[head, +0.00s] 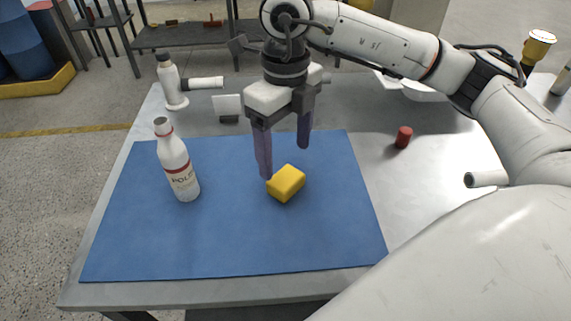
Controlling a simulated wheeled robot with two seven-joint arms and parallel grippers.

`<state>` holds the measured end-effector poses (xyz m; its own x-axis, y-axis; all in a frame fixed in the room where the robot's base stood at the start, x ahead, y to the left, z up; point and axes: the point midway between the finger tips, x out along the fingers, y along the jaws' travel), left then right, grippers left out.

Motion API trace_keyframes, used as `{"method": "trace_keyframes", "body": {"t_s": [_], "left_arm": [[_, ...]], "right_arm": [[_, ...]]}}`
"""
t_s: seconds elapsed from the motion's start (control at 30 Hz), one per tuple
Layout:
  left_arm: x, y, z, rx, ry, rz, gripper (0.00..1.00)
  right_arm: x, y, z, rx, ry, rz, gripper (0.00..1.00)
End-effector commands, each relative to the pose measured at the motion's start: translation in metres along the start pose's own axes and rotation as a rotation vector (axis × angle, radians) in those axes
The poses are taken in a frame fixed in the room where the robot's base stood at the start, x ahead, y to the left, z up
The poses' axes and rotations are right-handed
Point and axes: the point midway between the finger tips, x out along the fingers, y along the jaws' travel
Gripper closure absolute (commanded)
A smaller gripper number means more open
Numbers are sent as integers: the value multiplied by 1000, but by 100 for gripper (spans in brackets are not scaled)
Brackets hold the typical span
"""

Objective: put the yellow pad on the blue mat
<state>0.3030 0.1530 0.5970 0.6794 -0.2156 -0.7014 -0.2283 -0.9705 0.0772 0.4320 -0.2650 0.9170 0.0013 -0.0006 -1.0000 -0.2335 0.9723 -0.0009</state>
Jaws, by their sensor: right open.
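The yellow pad (287,183) is a small block resting on the blue mat (240,235), a little right of the mat's middle. The mat lies flat on the grey table. My right gripper (285,162) points down just above and behind the pad. Its two purple-grey fingers are spread apart with nothing between them. The left fingertip is close to the pad's left edge; I cannot tell if they touch. My left gripper is not in view.
A white polish bottle (178,162) stands upright on the mat's left part. Behind the mat are a white bottle-shaped fixture (170,80) and a small block (228,107). A red cylinder (403,137) stands right of the mat. The mat's front is clear.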

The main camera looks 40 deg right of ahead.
Motion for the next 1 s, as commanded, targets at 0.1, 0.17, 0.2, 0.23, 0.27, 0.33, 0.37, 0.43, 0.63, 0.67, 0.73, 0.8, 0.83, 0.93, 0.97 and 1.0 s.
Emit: {"method": "trace_keyframes", "body": {"t_s": [0.1, 0.17, 0.2, 0.23, 0.27, 0.33, 0.37, 0.43, 0.63, 0.67, 0.73, 0.8, 0.83, 0.93, 0.97, 1.0], "left_arm": [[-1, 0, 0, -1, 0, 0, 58], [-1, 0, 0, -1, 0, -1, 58], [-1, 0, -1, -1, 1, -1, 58], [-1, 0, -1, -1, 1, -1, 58], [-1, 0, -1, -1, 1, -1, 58], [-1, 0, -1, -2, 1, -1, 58], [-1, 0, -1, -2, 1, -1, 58], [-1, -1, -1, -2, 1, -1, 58], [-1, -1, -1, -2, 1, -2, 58], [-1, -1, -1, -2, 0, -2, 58], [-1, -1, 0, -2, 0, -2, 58], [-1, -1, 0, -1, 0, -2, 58], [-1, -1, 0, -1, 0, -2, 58], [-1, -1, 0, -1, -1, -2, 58], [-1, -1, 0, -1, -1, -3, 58], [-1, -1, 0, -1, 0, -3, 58]], "right_arm": [[-27, 1, 1, -1, -4, 1, 28], [-37, 0, 1, 0, -3, 0, 28], [-42, 0, 1, 1, -2, 0, 28], [-46, 0, 0, 1, -1, 0, 28], [-50, 0, 1, 1, -1, 1, 28], [-56, 0, 0, 0, -1, 0, 28], [-57, 0, 0, 0, 0, 0, 28], [-60, 0, 0, 0, 1, 0, 28], [-60, 0, 0, 0, 1, 0, 28], [-60, 0, 0, 0, 1, 0, 28], [-60, 0, 0, 0, 1, 0, 28], [-60, 0, 0, 0, 1, 0, 28], [-60, 0, 0, 0, 1, 0, 28], [-60, 0, 0, 0, 1, 0, 28], [-60, 0, 0, 0, 1, 0, 28], [-60, 0, 0, 0, 1, 0, 28]]}}
